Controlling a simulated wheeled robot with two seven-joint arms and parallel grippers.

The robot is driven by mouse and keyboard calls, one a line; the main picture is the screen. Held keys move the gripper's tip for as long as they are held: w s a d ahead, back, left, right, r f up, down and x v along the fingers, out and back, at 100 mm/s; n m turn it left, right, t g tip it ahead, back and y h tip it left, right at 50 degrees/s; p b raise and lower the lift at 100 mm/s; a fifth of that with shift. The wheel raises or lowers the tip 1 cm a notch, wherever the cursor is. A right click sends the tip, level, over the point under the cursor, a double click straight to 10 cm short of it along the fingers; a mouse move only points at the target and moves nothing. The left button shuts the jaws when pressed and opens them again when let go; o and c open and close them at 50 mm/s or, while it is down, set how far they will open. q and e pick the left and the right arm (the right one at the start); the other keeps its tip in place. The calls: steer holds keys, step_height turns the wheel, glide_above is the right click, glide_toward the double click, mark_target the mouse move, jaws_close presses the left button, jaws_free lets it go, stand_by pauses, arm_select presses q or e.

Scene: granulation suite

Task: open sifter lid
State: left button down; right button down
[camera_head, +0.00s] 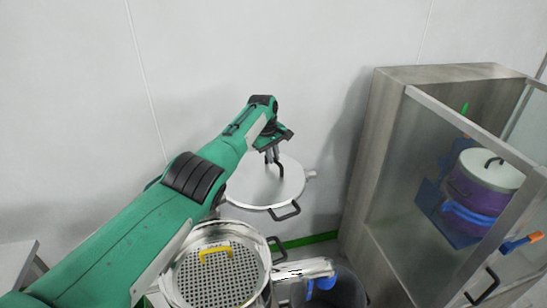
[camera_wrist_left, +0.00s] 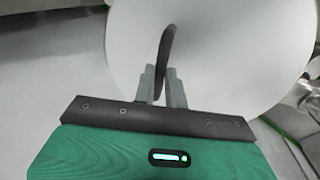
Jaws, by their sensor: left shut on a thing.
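The round silver-white sifter lid (camera_head: 250,191) is off to the far side of the sifter, beyond its rim. A dark loop handle (camera_head: 285,211) sticks out at its near edge. The sifter (camera_head: 265,254) stands open at the bottom of the head view, with a perforated sieve plate (camera_head: 212,283) and a yellow handle (camera_head: 216,248) showing. My left gripper (camera_head: 274,158) is above the lid, shut on the lid's dark middle handle. In the left wrist view the gripper fingers (camera_wrist_left: 162,88) close around that handle (camera_wrist_left: 167,45). My right gripper is not seen.
A metal spout (camera_head: 304,270) leaves the sifter's right side above a dark bin (camera_head: 340,290) with something blue at it. A glass-fronted cabinet (camera_head: 385,150) on the right holds a purple pot with a white lid (camera_head: 490,170). A plain wall (camera_head: 250,45) stands behind.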

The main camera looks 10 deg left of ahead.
mark_target(267, 173)
arm_select(q)
steer(key=shift+w+r, duration=0.1)
steer(key=c, duration=1.5)
jaws_free()
steer(key=shift+o, duration=0.2)
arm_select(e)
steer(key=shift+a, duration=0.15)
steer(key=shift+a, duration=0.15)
